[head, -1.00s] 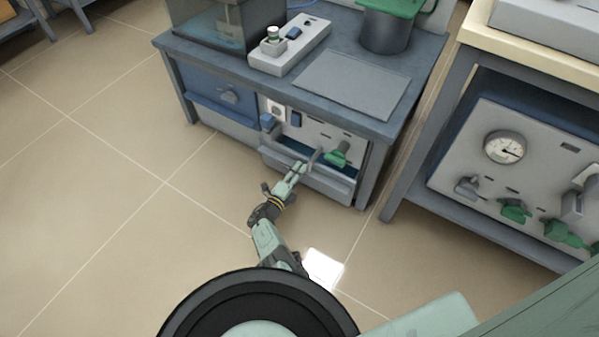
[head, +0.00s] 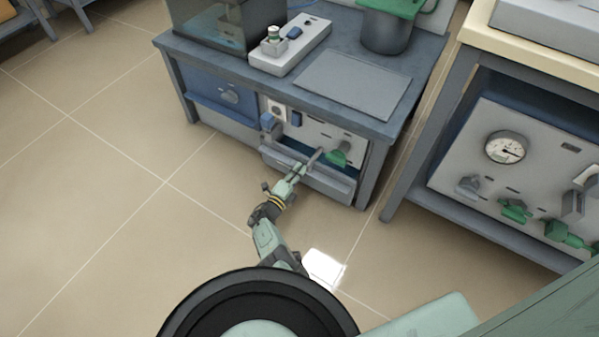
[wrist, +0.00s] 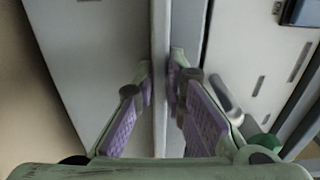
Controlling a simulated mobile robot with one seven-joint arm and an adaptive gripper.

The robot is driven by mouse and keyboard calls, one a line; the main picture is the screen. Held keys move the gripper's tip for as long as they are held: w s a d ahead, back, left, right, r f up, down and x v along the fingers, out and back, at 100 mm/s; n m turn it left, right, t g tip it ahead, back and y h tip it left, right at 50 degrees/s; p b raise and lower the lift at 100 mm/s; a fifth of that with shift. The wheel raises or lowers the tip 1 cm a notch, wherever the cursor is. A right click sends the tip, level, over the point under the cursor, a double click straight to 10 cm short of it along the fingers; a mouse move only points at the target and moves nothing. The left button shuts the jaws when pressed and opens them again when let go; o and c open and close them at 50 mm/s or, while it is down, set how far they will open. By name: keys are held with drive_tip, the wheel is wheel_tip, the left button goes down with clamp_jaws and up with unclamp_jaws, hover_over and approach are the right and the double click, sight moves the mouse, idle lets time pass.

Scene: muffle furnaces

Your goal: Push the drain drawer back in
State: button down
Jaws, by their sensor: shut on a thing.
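The drain drawer (head: 330,187) is a grey, shallow drawer low in the front of the blue-grey bench unit. It stands out from the panel, and its inside shows partly as a dark gap behind the front. My gripper (head: 306,162) is at the drawer's top front edge. In the wrist view, my gripper (wrist: 161,72) has one purple-padded finger on each side of the upright-looking edge of the drawer front (wrist: 159,110), shut on it. The arm hides part of the drawer front in the head view.
A green-handled valve (head: 337,157) sits on the panel just above the drawer. The bench leg (head: 372,175) stands close on the right, with another bench (head: 510,170) beyond. The floor (head: 110,220) at left is clear.

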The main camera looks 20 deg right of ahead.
drive_tip(key=b+x, duration=0.2)
drive_tip(key=x, duration=0.2)
drive_tip(key=shift+w+d, duration=0.2)
drive_tip(key=shift+w, duration=0.05)
drive_tip(key=c, duration=1.6)
unclamp_jaws()
drive_tip(key=shift+d, duration=0.1)
drive_tip(key=shift+c, duration=0.2)
